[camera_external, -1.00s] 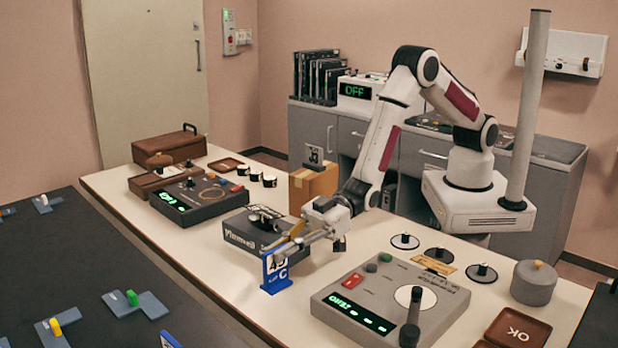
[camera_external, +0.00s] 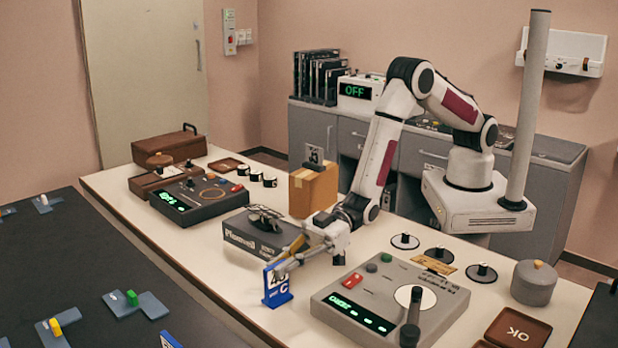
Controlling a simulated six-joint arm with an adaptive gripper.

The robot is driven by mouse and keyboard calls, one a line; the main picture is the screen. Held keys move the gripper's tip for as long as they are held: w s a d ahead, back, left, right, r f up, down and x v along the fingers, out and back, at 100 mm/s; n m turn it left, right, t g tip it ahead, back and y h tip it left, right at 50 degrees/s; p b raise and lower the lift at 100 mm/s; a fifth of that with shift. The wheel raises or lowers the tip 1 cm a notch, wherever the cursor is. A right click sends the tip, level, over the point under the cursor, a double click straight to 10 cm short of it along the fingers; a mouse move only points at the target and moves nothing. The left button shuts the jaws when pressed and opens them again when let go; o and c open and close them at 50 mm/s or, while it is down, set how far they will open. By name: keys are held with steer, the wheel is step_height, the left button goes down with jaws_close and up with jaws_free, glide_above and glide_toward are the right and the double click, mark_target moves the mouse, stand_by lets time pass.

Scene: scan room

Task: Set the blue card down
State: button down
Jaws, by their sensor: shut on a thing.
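The blue card (camera_external: 277,290) is upright, with a white face marked with a number and a letter C. It is near the front edge of the cream table (camera_external: 200,235), left of the grey console. My gripper (camera_external: 284,266) is shut on its upper part, reaching in from the right. The card's foot is at or close to the tabletop; I cannot tell if it touches.
A dark grey lettered box (camera_external: 245,240) lies just behind the card. A grey console (camera_external: 375,315) with a green display stands to the right. A cardboard box (camera_external: 313,192) stands farther back. Bare tabletop shows left of the card.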

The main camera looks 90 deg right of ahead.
steer(key=shift+f, duration=0.15)
steer(key=c, duration=2.2)
jaws_free()
steer(key=shift+r, duration=0.2)
steer(key=shift+s+d, duration=0.2)
steer(key=shift+d, duration=0.05)
steer(key=shift+v, duration=5.7)
steer(key=shift+f, duration=0.1)
